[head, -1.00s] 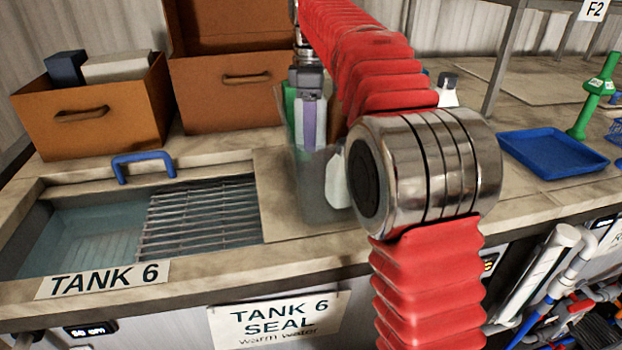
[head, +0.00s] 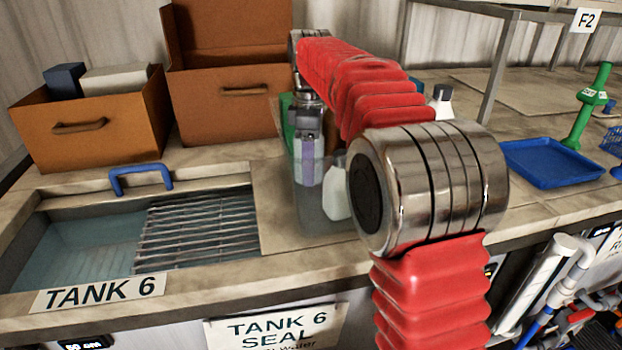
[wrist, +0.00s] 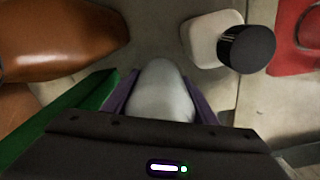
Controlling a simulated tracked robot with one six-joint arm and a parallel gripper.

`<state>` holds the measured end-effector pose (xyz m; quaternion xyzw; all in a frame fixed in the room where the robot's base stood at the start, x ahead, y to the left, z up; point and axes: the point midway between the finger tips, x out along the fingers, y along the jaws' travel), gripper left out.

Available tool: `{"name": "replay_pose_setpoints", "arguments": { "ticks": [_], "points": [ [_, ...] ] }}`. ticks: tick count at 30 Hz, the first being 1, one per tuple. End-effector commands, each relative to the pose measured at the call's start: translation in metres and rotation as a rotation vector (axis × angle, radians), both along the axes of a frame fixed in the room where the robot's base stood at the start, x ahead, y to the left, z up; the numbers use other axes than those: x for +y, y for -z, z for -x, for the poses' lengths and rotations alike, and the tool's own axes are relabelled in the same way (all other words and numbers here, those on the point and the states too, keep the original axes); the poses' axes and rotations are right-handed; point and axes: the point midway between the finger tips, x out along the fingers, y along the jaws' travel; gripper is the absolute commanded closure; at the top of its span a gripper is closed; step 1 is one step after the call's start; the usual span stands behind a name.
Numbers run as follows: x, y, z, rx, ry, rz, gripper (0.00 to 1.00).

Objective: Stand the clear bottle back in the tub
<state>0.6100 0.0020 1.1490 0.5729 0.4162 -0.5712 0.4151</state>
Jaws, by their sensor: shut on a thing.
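My gripper (head: 307,160) is shut on the clear bottle (wrist: 164,90), which shows pale grey between my purple fingers in the wrist view. In the head view the bottle is upright and largely behind a finger. Its lower part overlaps the see-through tub (head: 318,217) and appears inside it. I cannot tell whether it touches the tub's floor. A white bottle (head: 337,194) also shows in the tub's right part, partly behind my arm.
Tank 6 (head: 75,240), with water and a grille, lies left of the tub. Brown boxes (head: 225,115) stand behind. A green object (head: 286,112) is close behind my gripper. A blue tray (head: 552,160) lies right. A black-capped bottle (head: 443,97) stands behind my arm.

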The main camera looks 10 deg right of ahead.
Motion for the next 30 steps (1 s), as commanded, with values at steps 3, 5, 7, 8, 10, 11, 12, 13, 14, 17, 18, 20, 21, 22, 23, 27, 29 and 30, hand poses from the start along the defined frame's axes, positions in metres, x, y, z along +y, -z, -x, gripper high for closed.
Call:
{"name": "replay_pose_setpoints", "arguments": {
  "ticks": [3,5,7,8,10,11,12,13,14,17,18,20,21,22,23,27,29,30],
  "points": [
    [0.000,0.000,0.000,0.000,0.000,0.000,0.84],
    [0.000,0.001,0.000,0.000,0.001,0.000,0.84],
    [0.000,0.006,0.000,0.001,0.001,0.000,0.84],
    [0.000,0.009,0.001,0.002,0.001,0.000,0.84],
    [-0.001,0.019,0.001,0.002,0.001,0.000,0.84],
    [-0.001,0.023,0.001,0.003,0.001,0.000,0.84],
    [-0.001,0.029,0.001,0.002,0.001,0.000,0.84],
    [-0.001,0.032,0.000,0.002,0.001,0.000,0.84],
    [-0.001,0.035,0.001,0.002,0.001,0.000,0.84],
    [-0.001,0.041,0.000,0.000,0.001,0.000,0.84],
    [-0.001,0.041,0.000,0.000,0.001,0.000,0.84],
    [-0.001,0.041,0.000,-0.001,0.001,0.000,0.84],
    [-0.001,0.041,0.000,-0.001,0.001,0.000,0.84],
    [-0.001,0.041,0.000,-0.001,0.001,0.000,0.84],
    [-0.001,0.041,0.000,-0.001,0.001,0.000,0.84],
    [-0.001,0.043,0.000,0.000,0.002,0.000,0.84],
    [-0.001,0.044,0.000,0.001,0.002,0.000,0.46],
    [-0.001,0.044,0.000,0.001,0.002,0.000,0.43]
  ]
}}
